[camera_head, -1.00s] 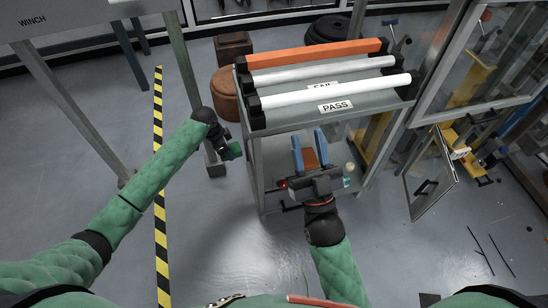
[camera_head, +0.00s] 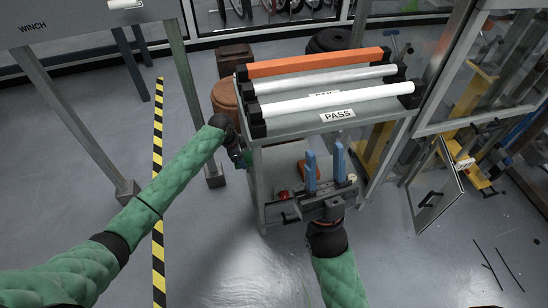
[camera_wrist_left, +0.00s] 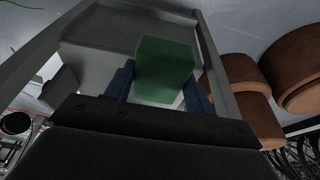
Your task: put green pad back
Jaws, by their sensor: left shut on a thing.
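The green pad (camera_wrist_left: 166,62) is a block held between the blue fingers of my left gripper (camera_wrist_left: 158,88), in the left wrist view. In the head view, my left gripper (camera_head: 243,160) is at the left side of the grey rack (camera_head: 258,188), and a little of the green pad (camera_head: 249,158) shows there. I cannot tell whether the pad touches the rack. My right gripper (camera_head: 325,166) is in front of the rack, its two blue fingers upright, apart and with nothing seen between them.
The rack's top carries an orange bar (camera_head: 315,62) and two pale tubes, with a PASS label (camera_head: 337,115) in front. A red object (camera_head: 283,195) is on the lower shelf. Brown round stools (camera_head: 226,97) stand behind left. An open glass door (camera_head: 437,190) is at right.

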